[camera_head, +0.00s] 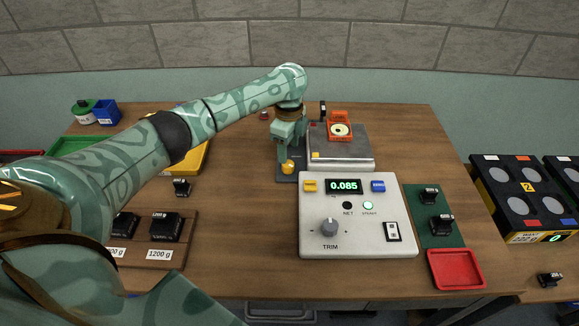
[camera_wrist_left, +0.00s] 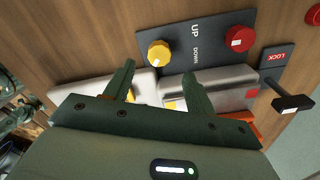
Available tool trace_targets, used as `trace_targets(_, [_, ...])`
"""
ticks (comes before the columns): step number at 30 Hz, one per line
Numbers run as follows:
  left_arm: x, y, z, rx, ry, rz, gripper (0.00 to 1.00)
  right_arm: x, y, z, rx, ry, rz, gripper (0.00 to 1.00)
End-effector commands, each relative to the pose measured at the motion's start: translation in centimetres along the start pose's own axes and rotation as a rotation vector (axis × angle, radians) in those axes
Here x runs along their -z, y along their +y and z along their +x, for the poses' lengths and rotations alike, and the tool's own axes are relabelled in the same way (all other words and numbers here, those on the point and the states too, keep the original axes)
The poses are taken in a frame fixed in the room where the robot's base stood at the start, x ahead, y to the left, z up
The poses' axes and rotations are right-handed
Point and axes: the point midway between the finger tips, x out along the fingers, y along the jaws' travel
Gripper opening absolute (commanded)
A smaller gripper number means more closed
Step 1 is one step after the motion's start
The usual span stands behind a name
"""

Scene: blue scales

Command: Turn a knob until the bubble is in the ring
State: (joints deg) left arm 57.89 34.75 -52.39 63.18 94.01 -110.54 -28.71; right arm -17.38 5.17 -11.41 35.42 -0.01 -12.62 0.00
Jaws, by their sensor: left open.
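The bubble level is a pale round vial (camera_head: 340,129) in an orange holder on the steel scale (camera_head: 345,163). It is too small to tell where its bubble sits relative to the ring. A yellow knob (camera_head: 288,168) is on the dark plate left of the scale; in the left wrist view the yellow knob (camera_wrist_left: 159,53) stands beside the UP/DOWN lettering. A red knob (camera_head: 264,115) is further back and shows in the wrist view (camera_wrist_left: 239,39). My left gripper (camera_head: 287,153) points down just above the yellow knob, open and empty, its fingertips (camera_wrist_left: 158,70) on either side of it.
The white console (camera_head: 400,240) reads 0.085 and has a TRIM knob (camera_head: 329,227). A black lock lever (camera_wrist_left: 291,103) stands near the red knob. Black weights (camera_head: 165,227), a red tray (camera_head: 455,268) and a yellow bin (camera_head: 193,157) lie around. Bare wood is left of the console.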

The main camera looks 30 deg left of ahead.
Motion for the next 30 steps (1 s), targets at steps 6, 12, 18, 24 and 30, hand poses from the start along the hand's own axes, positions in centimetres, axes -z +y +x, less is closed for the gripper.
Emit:
trace_targets(6, [0.0,0.0,4.8,-0.002,-0.001,0.001,0.55,-0.1,-0.7,2.1,0.009,-0.004,0.003,0.36])
trace_targets(12, [0.0,0.0,6.2,0.0,-0.001,0.002,0.55,0.0,-1.4,2.6,0.017,-0.002,0.007,0.36])
trace_targets(18, [0.0,0.0,6.3,0.001,-0.001,0.002,0.55,0.1,-1.4,2.6,0.018,-0.001,0.007,0.36])
trace_targets(24, [0.0,0.0,6.3,0.001,-0.001,0.002,0.25,0.0,-1.1,2.6,0.014,-0.001,0.005,0.36])
trace_targets(30, [0.0,0.0,6.3,0.001,-0.001,0.0,0.1,0.0,-0.9,2.5,0.011,-0.002,0.003,0.36])
